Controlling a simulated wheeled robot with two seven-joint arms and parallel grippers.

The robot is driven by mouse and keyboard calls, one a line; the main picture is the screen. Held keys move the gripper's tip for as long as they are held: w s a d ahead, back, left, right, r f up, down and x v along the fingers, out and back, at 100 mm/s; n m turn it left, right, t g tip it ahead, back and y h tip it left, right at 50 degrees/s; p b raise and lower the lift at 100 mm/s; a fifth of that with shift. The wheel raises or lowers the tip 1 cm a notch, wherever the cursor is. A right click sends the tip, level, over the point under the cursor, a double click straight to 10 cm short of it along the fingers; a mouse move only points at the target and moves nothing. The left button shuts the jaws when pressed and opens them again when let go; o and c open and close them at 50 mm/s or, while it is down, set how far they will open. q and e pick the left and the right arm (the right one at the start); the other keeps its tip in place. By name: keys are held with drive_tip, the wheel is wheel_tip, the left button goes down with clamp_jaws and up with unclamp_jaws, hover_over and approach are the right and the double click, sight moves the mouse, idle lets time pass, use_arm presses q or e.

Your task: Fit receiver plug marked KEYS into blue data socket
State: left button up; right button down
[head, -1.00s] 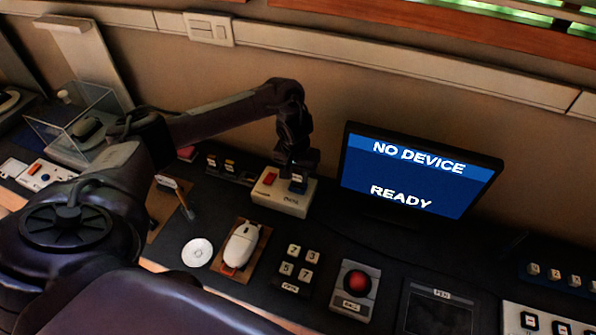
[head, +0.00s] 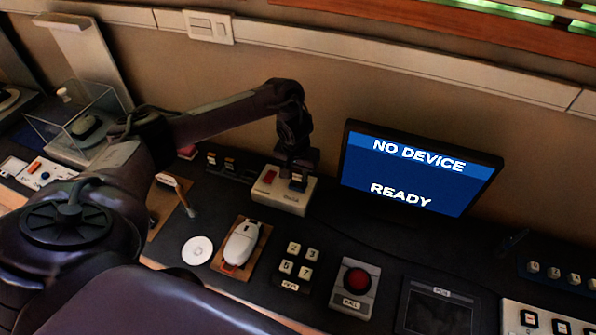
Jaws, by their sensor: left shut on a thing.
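A pale socket box (head: 282,201) stands on the dark desk left of the monitor. It has a red socket (head: 270,177) on its left and a blue socket (head: 298,186) on its right. My left gripper (head: 298,168) points down directly over the blue socket and is shut on a small dark plug. A pale patch shows on the plug, but I cannot read any marking. The gripper hides most of the plug, so I cannot tell whether it is seated in the socket. My right gripper is not in view.
The monitor (head: 418,172) reads NO DEVICE and READY. Small plugs (head: 222,163) stand in a rack left of the box. A white mouse (head: 241,243), number keys (head: 298,262) and a red button (head: 358,281) lie in front. Bare desk separates these from the box.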

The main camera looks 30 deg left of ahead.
use_arm(q)
drive_tip(key=shift+f, duration=0.7)
idle(0.4)
drive_tip(key=o, duration=1)
drive_tip(key=shift+o, duration=0.6)
drive_tip(key=o, duration=0.4)
drive_tip(key=shift+r, duration=0.15)
drive_tip(key=shift+r+p, duration=3.4)
drive_tip(key=shift+p, duration=0.8)
